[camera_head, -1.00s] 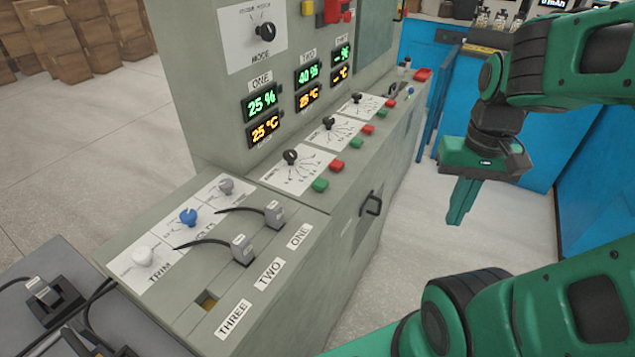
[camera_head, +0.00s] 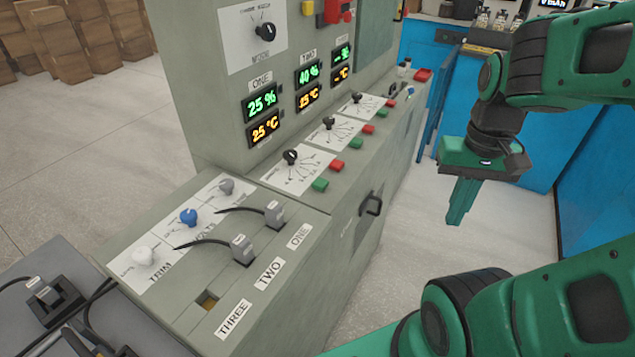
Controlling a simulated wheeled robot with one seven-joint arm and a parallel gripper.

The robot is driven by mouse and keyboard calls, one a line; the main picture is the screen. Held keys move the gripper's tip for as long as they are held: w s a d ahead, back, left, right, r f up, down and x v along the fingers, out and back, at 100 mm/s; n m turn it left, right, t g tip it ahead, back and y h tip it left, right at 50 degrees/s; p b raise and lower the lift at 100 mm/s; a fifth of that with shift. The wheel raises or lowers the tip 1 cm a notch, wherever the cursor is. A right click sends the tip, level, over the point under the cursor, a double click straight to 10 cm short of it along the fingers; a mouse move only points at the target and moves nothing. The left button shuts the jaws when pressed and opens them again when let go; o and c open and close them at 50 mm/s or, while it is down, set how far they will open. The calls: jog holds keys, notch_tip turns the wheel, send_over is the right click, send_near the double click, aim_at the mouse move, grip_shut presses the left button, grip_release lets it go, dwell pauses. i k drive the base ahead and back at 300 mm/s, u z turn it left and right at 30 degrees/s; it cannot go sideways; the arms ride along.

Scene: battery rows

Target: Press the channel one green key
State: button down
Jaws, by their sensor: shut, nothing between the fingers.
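The channel one green key (camera_head: 320,185) is the nearest green key on the sloping panel, just below a red key (camera_head: 337,165) and beside the nearest black dial (camera_head: 290,157). The display marked ONE (camera_head: 262,116) above it reads 25 % and 25 °C. My gripper (camera_head: 458,220) is shut and empty, pointing down. It hangs in the air to the right of the panel, well apart from the green key. Nothing hides the key.
More green and red keys sit farther along the panel, including a middle green key (camera_head: 355,143). A black handle (camera_head: 371,204) sticks out of the cabinet front. Plugs with cables (camera_head: 241,250) stand on the lower left ledge. Blue panels (camera_head: 600,170) stand at right.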

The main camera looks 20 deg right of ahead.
aim_at(319, 184)
jog(key=u, duration=1.9)
jog(key=k, duration=1.3)
jog(key=z, duration=1.3)
jog(key=i, duration=0.5)
jog(key=u, duration=0.1)
